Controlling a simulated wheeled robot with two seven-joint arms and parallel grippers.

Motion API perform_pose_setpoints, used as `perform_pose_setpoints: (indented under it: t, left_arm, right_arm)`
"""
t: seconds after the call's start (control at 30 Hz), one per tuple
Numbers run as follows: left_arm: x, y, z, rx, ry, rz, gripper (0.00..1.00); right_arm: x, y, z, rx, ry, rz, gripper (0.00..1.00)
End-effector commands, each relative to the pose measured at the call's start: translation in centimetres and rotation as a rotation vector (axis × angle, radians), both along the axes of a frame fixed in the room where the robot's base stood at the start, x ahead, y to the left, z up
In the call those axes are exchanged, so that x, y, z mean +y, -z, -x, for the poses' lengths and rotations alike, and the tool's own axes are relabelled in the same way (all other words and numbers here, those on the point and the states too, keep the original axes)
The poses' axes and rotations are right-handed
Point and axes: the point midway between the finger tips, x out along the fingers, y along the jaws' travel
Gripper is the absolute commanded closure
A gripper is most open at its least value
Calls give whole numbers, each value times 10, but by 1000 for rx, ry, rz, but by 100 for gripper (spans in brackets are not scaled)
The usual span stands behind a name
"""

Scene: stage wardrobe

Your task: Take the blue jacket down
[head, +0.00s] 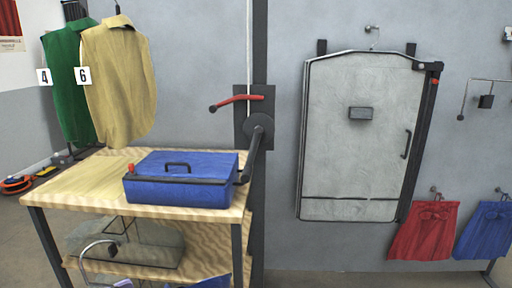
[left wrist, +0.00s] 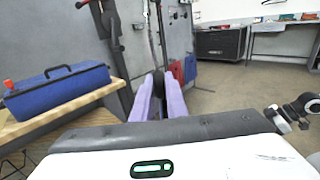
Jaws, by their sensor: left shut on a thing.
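I see no blue jacket for certain in either view. A green sleeveless garment (head: 68,90) tagged 4 and a tan one (head: 118,80) tagged 6 hang at the upper left in the head view.
A wooden table (head: 80,185) carries a blue toolbox (head: 180,190). A dark crank (head: 258,135) and red lever (head: 235,101) are on the post behind it. A grey panel (head: 355,140) hangs right; red (head: 425,230) and blue (head: 485,230) garments hang beyond it.

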Motion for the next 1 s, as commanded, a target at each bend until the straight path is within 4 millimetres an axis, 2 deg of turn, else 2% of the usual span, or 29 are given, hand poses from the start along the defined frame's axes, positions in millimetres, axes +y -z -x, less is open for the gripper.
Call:
perform_pose_setpoints:
  t: [0.1,0.23,0.57,0.8,0.9,1.0]
  left_arm:
    - [-8,29,8,4,43,5,100]
    - [-15,54,14,1,80,3,100]
    - [-54,45,-34,-3,13,11,100]
    - [-89,30,-79,2,-63,16,100]
    - [-95,24,-92,4,-82,14,100]
    - [-95,22,-96,3,-86,6,100]
  right_arm:
    - [0,0,0,0,0,0,100]
    - [0,0,0,0,-1,-1,100]
    - [1,0,0,0,-2,-1,100]
    - [1,0,0,0,-2,-1,100]
    - [1,-1,0,0,-2,-1,100]
    - [1,-1,0,0,-2,-1,100]
